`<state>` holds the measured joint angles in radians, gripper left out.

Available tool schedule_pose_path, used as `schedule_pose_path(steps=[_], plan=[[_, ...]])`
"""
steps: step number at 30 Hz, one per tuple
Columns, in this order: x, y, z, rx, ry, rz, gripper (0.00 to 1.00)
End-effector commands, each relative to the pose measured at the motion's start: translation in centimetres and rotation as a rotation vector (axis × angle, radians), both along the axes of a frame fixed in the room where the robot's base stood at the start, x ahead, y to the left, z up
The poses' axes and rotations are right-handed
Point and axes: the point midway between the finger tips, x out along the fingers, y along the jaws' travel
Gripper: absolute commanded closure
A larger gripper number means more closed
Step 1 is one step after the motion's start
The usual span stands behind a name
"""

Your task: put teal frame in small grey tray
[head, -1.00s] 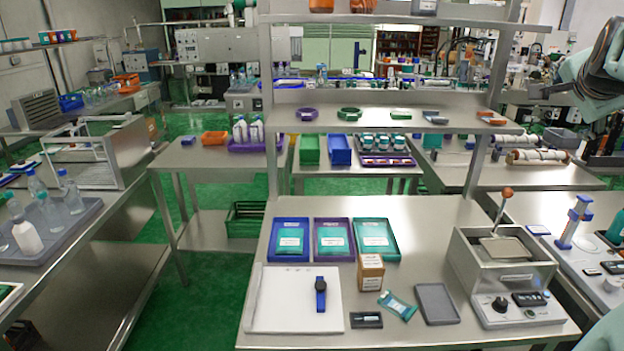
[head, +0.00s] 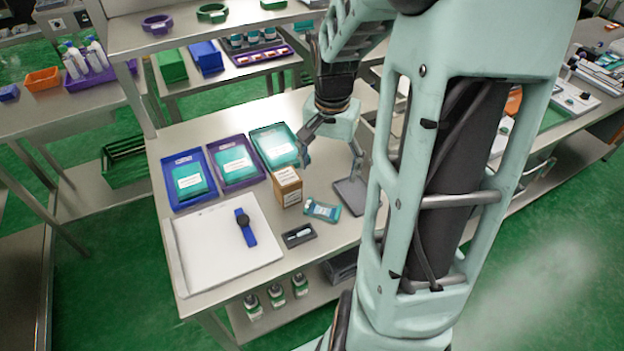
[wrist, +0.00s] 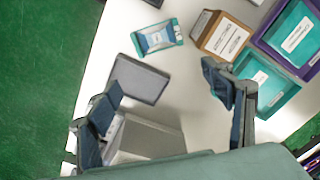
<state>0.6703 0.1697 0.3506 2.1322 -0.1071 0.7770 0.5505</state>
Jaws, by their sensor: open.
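The teal frame (head: 322,210), a small flat teal piece with a pale blue middle, lies on the bench next to a cardboard box. It also shows near the top of the wrist view (wrist: 157,38). The small grey tray (head: 352,197) lies flat just right of it, partly hidden by my arm; in the wrist view the tray (wrist: 138,78) looks empty. My gripper (head: 331,165) is open and empty above the bench, behind the frame and tray. In the wrist view its spread fingers (wrist: 165,112) point down, with the tray beyond them.
The cardboard box (head: 287,187) stands close beside the frame. Blue (head: 189,205), purple (head: 261,176) and teal (head: 258,140) trays holding teal packs lie behind. A metal box (wrist: 150,138) sits below the gripper.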

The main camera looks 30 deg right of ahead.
Motion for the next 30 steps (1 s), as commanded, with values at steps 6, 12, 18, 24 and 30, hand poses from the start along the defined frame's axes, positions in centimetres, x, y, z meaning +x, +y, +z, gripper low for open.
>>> schedule_pose_path(steps=[6, 12, 18, 24, 30], plan=[[-1.9, 2.3, -1.9, 0.039, 0.069, 0.064, 0.26], [-2.0, 2.5, -5.1, 0.042, 0.073, 0.069, 0.26], [-2.0, 2.4, -6.8, 0.040, 0.069, 0.068, 0.26], [-2.0, 2.5, -9.3, 0.042, 0.071, 0.068, 0.26], [-1.9, 2.5, -11.8, 0.040, 0.069, 0.068, 0.26]])
